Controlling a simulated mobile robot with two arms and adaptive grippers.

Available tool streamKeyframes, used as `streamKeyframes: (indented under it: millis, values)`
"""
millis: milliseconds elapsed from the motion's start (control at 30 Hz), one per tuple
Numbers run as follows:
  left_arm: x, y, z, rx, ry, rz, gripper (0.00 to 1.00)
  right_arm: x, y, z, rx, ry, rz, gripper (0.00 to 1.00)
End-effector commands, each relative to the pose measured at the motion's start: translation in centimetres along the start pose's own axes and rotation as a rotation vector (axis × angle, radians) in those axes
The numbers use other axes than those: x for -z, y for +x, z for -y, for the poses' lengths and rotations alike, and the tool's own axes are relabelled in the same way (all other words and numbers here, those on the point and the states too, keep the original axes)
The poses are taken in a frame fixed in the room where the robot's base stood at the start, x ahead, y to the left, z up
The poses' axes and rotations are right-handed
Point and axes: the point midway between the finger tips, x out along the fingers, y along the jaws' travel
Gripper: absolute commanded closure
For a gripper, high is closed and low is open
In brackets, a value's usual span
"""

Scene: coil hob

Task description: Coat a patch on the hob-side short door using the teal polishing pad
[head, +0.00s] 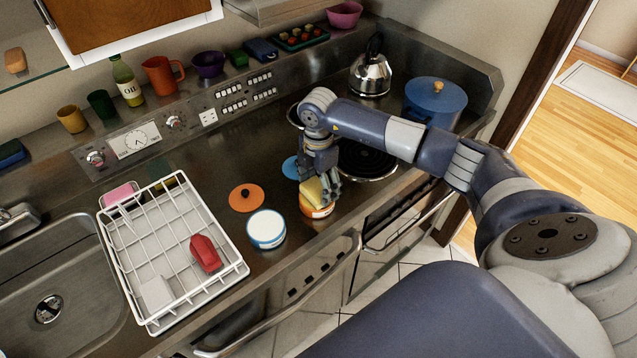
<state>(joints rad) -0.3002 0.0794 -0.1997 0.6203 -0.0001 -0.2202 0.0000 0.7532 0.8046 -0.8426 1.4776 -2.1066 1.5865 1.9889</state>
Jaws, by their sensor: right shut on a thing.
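My right gripper (318,192) is shut on a yellow block-like pad (311,190), directly over an orange-and-white tin (317,211) near the counter's front edge. The pad looks yellow; I see no teal on it. Whether it touches the tin's contents is hidden by the fingers. An open white tin with a blue rim (267,230) stands to the left, its contents pale. Steel fronts with bar handles lie below the counter; the one nearer the hob (368,268) shows only in part, at a steep angle. My left gripper is out of view.
An orange lid (246,197) and a blue lid (291,168) lie on the counter. A white dish rack (240,268) holds a red item at left.

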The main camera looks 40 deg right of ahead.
Motion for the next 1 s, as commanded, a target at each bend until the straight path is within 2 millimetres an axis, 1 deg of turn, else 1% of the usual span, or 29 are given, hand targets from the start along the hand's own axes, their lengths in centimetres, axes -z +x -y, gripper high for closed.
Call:
streamKeyframes:
  millis: [600,800,900,1000]
  values:
    - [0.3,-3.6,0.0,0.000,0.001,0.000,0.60,0.0,-5.0,0.0,0.000,0.000,0.000,0.49]
    - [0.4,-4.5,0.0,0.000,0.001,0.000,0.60,0.0,-6.5,0.0,-0.001,0.000,0.000,0.49]
    - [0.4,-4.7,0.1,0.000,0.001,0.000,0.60,0.0,-7.0,0.0,-0.001,0.000,0.000,0.49]
    - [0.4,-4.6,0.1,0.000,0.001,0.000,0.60,0.0,-7.0,0.0,0.000,0.000,0.000,0.49]
